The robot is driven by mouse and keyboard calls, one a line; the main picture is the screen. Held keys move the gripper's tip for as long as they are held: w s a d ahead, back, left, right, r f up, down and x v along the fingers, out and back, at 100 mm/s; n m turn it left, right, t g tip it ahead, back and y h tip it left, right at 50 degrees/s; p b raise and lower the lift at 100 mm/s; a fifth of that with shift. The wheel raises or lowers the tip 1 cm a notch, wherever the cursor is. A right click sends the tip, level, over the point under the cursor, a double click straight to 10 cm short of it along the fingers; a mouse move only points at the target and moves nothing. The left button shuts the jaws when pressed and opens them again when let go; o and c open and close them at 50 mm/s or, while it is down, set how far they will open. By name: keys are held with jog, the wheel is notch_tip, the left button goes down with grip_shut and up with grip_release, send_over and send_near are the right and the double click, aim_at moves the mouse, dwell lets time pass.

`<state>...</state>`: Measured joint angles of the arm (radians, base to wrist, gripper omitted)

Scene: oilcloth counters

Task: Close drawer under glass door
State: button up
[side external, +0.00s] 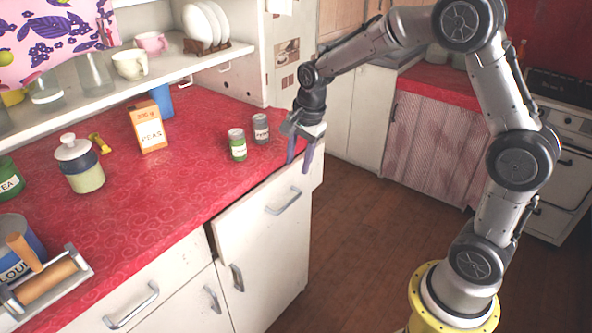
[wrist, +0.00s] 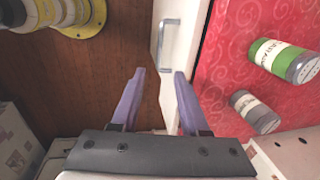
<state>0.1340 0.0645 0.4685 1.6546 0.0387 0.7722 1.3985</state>
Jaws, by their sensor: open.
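A white drawer (side external: 250,219) with a metal bar handle (side external: 284,201) is at the right end of the red counter. Its front seems to stand out a little, with a dark gap at its left edge. How far it is open is hard to tell. My gripper (side external: 299,165) is open and empty, fingers down, by the drawer's right end. In the wrist view, the purple fingers (wrist: 159,74) are apart, and the drawer front (wrist: 185,45) and its handle (wrist: 168,45) lie ahead of them. I see no contact. No glass door is clearly visible.
A green-labelled jar (side external: 237,145) and a grey jar (side external: 261,129) stand on the counter near my gripper. An orange box (side external: 147,127) and a lidded canister (side external: 79,165) are further left. The wooden floor (side external: 355,235) before the drawer is clear.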

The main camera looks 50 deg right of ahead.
jog(key=shift+r, duration=0.25)
